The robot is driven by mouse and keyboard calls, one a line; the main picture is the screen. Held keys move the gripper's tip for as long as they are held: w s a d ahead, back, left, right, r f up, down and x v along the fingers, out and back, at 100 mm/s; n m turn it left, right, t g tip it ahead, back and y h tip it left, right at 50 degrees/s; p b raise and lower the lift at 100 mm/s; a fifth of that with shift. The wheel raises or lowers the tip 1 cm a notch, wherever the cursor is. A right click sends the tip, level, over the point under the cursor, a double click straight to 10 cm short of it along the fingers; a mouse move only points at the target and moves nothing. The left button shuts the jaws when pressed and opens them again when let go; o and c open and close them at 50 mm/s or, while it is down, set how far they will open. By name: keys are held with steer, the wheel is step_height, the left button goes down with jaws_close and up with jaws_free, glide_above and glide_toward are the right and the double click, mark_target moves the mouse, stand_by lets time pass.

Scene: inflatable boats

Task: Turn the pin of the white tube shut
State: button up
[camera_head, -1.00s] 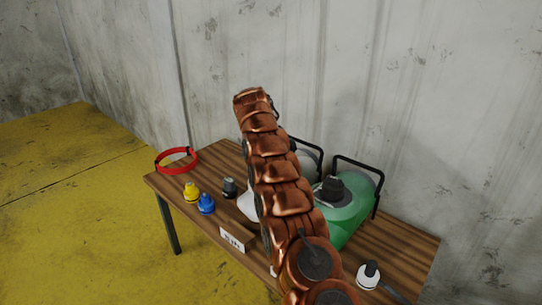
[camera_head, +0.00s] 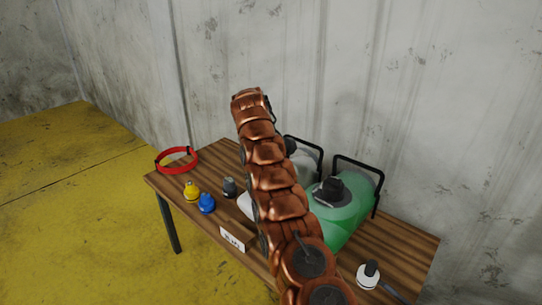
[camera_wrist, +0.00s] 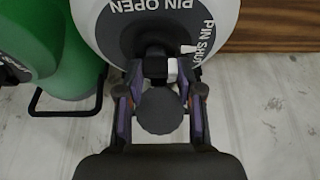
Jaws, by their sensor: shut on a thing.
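The white tube (camera_wrist: 225,14) fills the top middle of the wrist view. Its dark end face (camera_wrist: 124,38) reads "PIN OPEN" at the top and "PIN SHUT" at the right. A dark pin with a round knob (camera_wrist: 160,112) stands in front of this face, with a small white piece beside it. My gripper (camera_wrist: 160,94) is shut on the pin, with a purple finger on each side. In the head view the white tube (camera_head: 303,168) shows partly behind my arm, and my gripper is hidden there.
A green tank (camera_head: 343,212) with a black handle stands right of the white tube on the wooden table (camera_head: 400,245). A red ring (camera_head: 177,151), yellow cap (camera_head: 191,190), blue cap (camera_head: 206,204), grey cap (camera_head: 229,187) and small sign (camera_head: 236,240) lie left. A wall stands close behind.

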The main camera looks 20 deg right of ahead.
steer(key=o, duration=1.1)
steer(key=shift+o, duration=0.2)
steer(key=shift+r, duration=0.15)
steer(key=shift+s+a+r, duration=0.1)
steer(key=shift+a+r, duration=0.05)
steer(key=shift+r, duration=0.25)
steer(key=shift+s+a+r, duration=0.15)
steer(key=shift+s+a, duration=0.1)
steer(key=shift+a, duration=0.45)
steer(key=s+a, duration=0.5)
steer(key=a, duration=0.4)
steer(key=shift+a, duration=0.2)
